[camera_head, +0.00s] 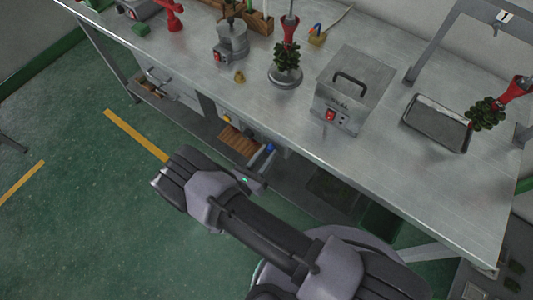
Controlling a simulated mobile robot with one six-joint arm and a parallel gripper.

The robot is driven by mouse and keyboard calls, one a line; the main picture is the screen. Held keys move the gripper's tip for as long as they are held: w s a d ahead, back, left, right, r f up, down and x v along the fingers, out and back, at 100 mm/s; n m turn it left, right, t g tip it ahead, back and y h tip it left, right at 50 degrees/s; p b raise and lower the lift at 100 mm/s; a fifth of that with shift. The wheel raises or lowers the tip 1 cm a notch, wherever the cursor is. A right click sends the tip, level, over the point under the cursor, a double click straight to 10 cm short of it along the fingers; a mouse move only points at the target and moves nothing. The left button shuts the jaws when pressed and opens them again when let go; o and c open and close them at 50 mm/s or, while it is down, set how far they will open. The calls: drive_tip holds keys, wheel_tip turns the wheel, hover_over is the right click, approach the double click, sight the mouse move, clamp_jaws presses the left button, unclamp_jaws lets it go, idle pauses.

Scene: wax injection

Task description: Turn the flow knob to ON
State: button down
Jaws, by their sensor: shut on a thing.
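On the metal bench (420,180) stand a silver heater box (352,88) with a red switch, a wax tree on a round base (285,76), a metal pot (232,45) and a tray (436,124). A drawer unit (172,82) is left of the panel.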

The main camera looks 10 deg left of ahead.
drive_tip(key=shift+m, duration=0.4)
drive_tip(key=m+b, duration=0.1)
drive_tip(key=m, duration=0.3)
drive_tip(key=shift+f+b, duration=0.1)
drive_tip(key=shift+b, duration=0.2)
drive_tip(key=m+b, duration=0.1)
drive_tip(key=m, duration=0.3)
drive_tip(key=shift+m, duration=0.3)
drive_tip(key=m+b, duration=0.1)
drive_tip(key=m, duration=0.3)
drive_tip(key=shift+f+m, duration=0.1)
drive_tip(key=shift+m, duration=0.2)
drive_tip(key=shift+d+m+h+b, duration=0.1)
drive_tip(key=shift+m+h+b, duration=0.3)
drive_tip(key=shift+m, duration=1.7)
drive_tip(key=c, duration=1.1)
unclamp_jaws()
drive_tip(key=shift+c, duration=0.2)
